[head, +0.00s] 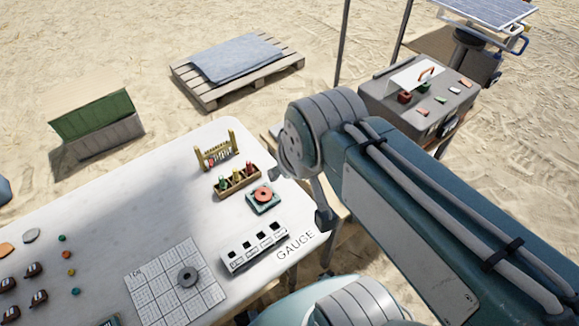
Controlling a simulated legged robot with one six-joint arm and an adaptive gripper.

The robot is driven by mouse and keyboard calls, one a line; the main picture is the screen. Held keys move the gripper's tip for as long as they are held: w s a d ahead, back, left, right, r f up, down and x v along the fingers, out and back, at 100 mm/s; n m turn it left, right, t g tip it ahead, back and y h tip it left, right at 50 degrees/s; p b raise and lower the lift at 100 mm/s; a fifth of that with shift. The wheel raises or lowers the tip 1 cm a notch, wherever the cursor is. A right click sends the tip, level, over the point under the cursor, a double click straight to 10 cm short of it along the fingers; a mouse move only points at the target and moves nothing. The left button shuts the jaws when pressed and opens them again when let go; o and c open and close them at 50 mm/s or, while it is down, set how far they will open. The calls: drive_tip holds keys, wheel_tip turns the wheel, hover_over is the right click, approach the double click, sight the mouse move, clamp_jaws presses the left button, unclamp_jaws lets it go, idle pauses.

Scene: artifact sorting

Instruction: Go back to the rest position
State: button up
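My arm reaches in from the lower right, over the right side of the white table (90,215). My gripper (322,212) hangs at its end, just past the table's right edge as seen here. Only part of the gripper shows below the wrist, and the arm hides the rest. I cannot tell if its fingers are open or shut, and I see nothing held in it.
On the table are a wooden rack (216,152), a box with coloured pegs (237,182), a green block with an orange ring (263,197), a white slotted block (254,248) and a grid sheet (150,300) bearing a grey ring (187,277). A grey case (400,108) stands behind my arm.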

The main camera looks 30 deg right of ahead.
drive_tip(key=shift+s+f, duration=0.1)
drive_tip(key=shift+s, duration=0.45)
idle(2.1)
